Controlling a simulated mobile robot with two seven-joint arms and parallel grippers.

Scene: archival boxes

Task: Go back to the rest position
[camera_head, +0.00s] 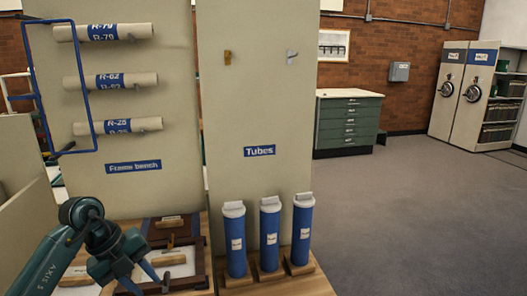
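My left gripper (143,279) comes in from the lower left on its dark teal arm. Its two blue-tipped fingers point down to the right and are spread apart, with nothing visible between them. It is in front of or over the dark wooden frames (193,277) on the bench; I cannot tell if it touches them. My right gripper is not in view. Three blue tubes with white caps stand upright in wooden holders: a left tube (235,246), a middle tube (270,240) and a right tube (302,234).
A panel labelled "Frame bench" (132,168) holds three rolls, the top one (72,33) included. A blue wire frame (38,95) stands at left. The "Tubes" panel (230,110) has two hooks. A green drawer cabinet (347,123) and shelving (467,95) stand behind. The right floor (430,220) is clear.

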